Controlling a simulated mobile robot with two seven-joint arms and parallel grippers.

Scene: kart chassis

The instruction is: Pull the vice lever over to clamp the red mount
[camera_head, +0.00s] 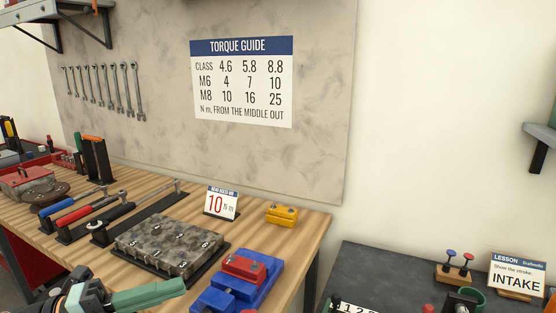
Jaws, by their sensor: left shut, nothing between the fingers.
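The red mount (244,268) sits in the blue vice (266,283) near the front right corner of the wooden bench. The vice runs down to the bottom edge of the picture, and I cannot make out its lever. My left gripper (180,287), with green fingers, is at the bottom left, to the left of the vice and apart from it. It is shut and empty. My right gripper is not in view.
A grey engine block (168,243) with numbered spots lies left of the vice. Torque wrenches (115,214) lie further left. A yellow block (282,213) and a "10 N m" card (220,204) stand behind. A dark table (385,265) is on the right.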

